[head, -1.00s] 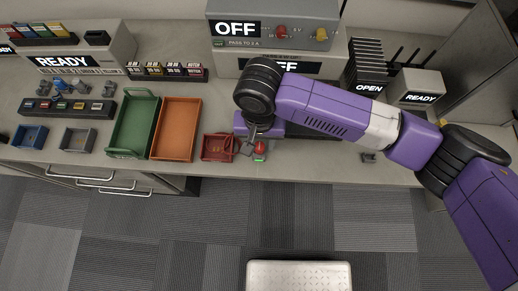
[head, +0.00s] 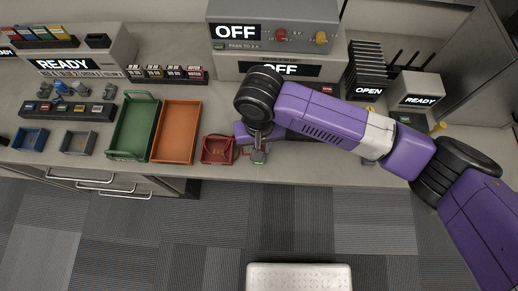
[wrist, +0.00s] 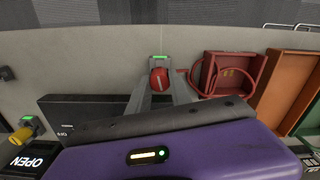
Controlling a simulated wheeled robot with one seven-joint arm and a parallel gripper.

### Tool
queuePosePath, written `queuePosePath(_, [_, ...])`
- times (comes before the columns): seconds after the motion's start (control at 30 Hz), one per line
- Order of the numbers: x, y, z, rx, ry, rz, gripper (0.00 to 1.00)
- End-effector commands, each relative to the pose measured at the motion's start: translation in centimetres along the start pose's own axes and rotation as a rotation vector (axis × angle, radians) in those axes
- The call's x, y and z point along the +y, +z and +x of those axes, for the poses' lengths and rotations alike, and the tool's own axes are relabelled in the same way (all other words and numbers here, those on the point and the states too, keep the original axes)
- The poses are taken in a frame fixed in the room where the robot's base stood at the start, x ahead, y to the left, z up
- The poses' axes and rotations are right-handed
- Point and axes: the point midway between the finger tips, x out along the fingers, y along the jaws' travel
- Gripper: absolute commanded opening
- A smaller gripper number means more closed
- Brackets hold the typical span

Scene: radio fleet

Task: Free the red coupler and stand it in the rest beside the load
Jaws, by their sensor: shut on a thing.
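The red coupler (wrist: 160,78) shows in the wrist view as a red round knob between the two grey fingers of my gripper (wrist: 161,84). A grey block with a green light (wrist: 158,58) is right by it, near the bench's front edge. In the head view my gripper (head: 258,154) points down at the same spot, beside the red tray, and largely hides the coupler. The gripper is shut on the coupler. I cannot tell whether the coupler is still seated. A small grey block (head: 369,162) lies partly under my arm and may be the rest.
A red tray (head: 204,150), an orange tray (head: 179,128) and a green tray (head: 120,152) stand left of my gripper. Grey units marked OFF (head: 237,32) stand behind. A yellow coupler (wrist: 22,135) shows at the wrist view's left. A pale cart (head: 300,278) is on the floor.

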Motion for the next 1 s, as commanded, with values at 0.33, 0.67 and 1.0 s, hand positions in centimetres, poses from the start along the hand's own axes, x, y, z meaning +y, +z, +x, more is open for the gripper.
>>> queuePosePath(0.33, [0.04, 0.01, 0.13, -0.001, 0.002, -0.171, 0.0])
queuePosePath(0.67, [0.05, 0.05, 0.17, -0.002, 0.002, -0.315, 0.0])
queuePosePath(1.0, [0.07, 0.09, 0.34, -0.004, 0.002, -0.57, 0.0])
